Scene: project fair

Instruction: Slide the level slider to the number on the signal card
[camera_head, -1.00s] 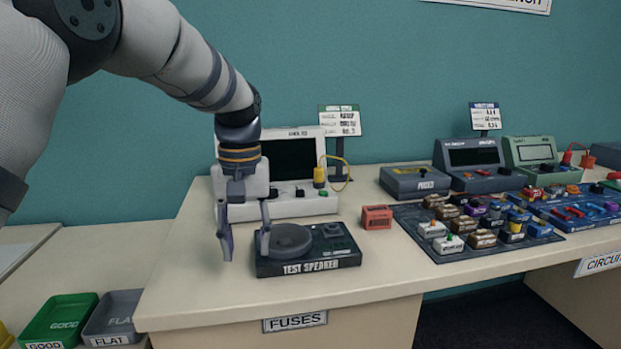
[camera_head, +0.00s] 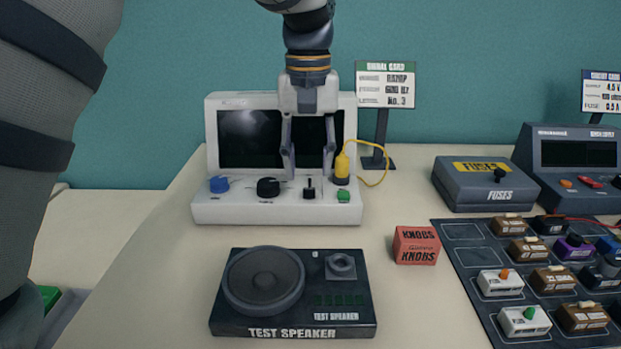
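The white signal unit (camera_head: 276,212) stands at the back of the table with a dark screen, a blue knob (camera_head: 219,184), a black knob (camera_head: 268,187) and a green button (camera_head: 343,196). A small black level slider (camera_head: 309,189) sits between the black knob and the button. The signal card (camera_head: 386,85) stands behind on the right; its bottom line reads "No. 3" and the upper lines are blurred. My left gripper (camera_head: 309,168) points down just above the slider, fingers apart on either side and nothing between them. My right gripper is out of view.
A yellow plug (camera_head: 342,164) with a cable is close to the gripper's right finger. A test speaker (camera_head: 335,303) lies in front, and a red knobs box (camera_head: 416,246) sits right of it. A fuses box (camera_head: 487,186) and a parts board (camera_head: 462,257) fill the right side.

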